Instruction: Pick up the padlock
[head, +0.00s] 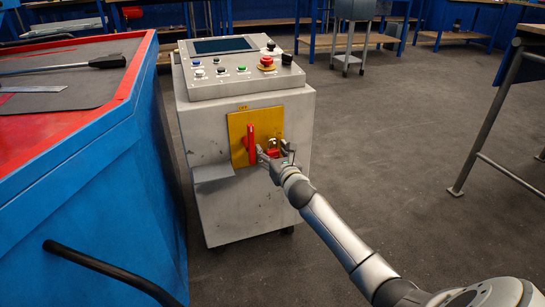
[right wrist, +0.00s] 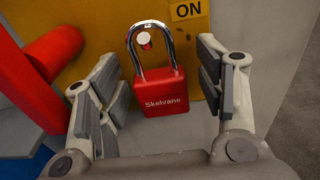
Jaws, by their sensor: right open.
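A red padlock (right wrist: 165,98) with a silver shackle and the word "Skelvane" shows in the right wrist view. It hangs upright in front of the yellow plate, its shackle over a small round white-tipped peg (right wrist: 145,39). My right gripper (right wrist: 160,88) is open, with one finger on each side of the padlock and gaps to both. In the head view the padlock (head: 272,153) is small and partly hidden by the right gripper (head: 274,160) at the cabinet's front. My left gripper is not in view.
A red handle (head: 251,145) stands on the yellow plate (head: 237,126), just left of the padlock. The grey control cabinet (head: 222,222) carries buttons and a screen on top. A blue workbench (head: 95,165) is close on the left. The floor to the right is mostly clear.

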